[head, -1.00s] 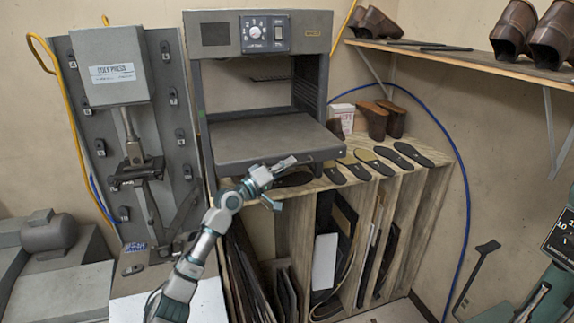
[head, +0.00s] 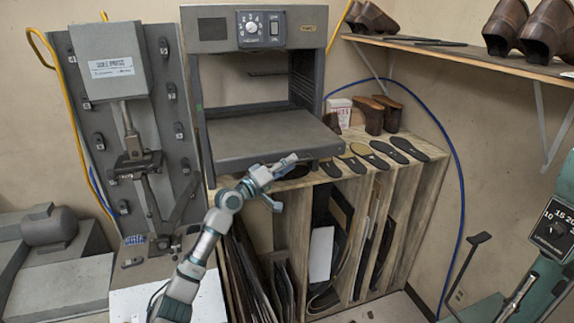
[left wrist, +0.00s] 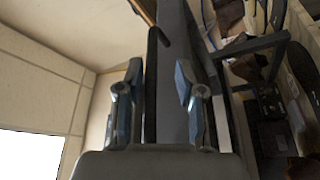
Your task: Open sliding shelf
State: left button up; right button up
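The sliding shelf (head: 265,138) is a flat grey plate sticking out of the front of a grey box-shaped machine (head: 262,32) in the head view. My left gripper (head: 284,181) is at the shelf's front edge, right of its middle. Its fingers are apart, one at the level of the front edge and one lower. In the left wrist view the open left gripper (left wrist: 159,68) has a dark bar and a grey strip between its fingers. I cannot tell whether either finger touches the shelf. My right gripper is not in view.
A wooden rack (head: 400,215) with upright sheets stands below and right, with dark soles and brown shoe forms on top. A grey press (head: 110,65) stands at the left. A wall shelf (head: 470,55) with brown shoes is at the upper right. A teal machine (head: 553,260) stands at the right edge.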

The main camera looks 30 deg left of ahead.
pick_arm(q)
jog(key=shift+r, duration=0.15)
jog(key=shift+s, duration=0.15)
jog(key=v, duration=1.1)
jog(key=shift+s+a+f, duration=0.2)
jog(key=shift+f, duration=0.05)
